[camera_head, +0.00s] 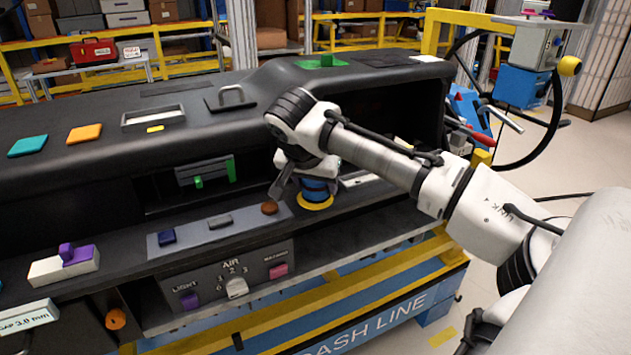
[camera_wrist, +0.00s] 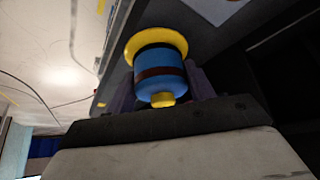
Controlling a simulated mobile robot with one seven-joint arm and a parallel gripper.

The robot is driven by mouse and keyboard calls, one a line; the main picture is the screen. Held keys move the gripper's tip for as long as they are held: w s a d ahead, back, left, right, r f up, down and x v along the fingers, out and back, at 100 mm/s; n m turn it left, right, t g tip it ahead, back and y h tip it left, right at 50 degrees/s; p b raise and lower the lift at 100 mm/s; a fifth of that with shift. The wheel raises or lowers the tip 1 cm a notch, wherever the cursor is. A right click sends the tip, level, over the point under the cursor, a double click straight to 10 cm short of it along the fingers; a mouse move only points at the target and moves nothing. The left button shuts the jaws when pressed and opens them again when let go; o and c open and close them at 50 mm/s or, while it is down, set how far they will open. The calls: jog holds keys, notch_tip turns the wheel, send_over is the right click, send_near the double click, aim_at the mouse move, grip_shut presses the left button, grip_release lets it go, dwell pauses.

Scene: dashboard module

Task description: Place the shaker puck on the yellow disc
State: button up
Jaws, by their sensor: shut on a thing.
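The shaker puck (camera_head: 319,188) is a blue cylinder with a dark band. The wrist view shows the puck (camera_wrist: 172,88) with a small yellow knob on its near end. My gripper (camera_head: 303,184) is shut on it, with a finger on each side in the wrist view (camera_wrist: 160,82). The yellow disc (camera_head: 315,204) lies on the dashboard ledge directly beneath the puck. In the wrist view the yellow disc (camera_wrist: 135,45) rings the puck's far end. I cannot tell whether puck and disc touch. My gripper hides part of the puck in the head view.
A brown round knob (camera_head: 269,208) sits just left of the disc, on a grey panel with a navy switch (camera_head: 167,237) and a grey switch (camera_head: 219,222). The dark dashboard hood (camera_head: 250,120) overhangs behind. The front control panel (camera_head: 215,285) lies below.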

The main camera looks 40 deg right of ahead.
jog(key=o, duration=1.3)
jog(key=shift+r, duration=0.15)
jog(key=b+v, duration=0.1)
jog(key=v, duration=1.1)
jog(key=shift+b, duration=0.3)
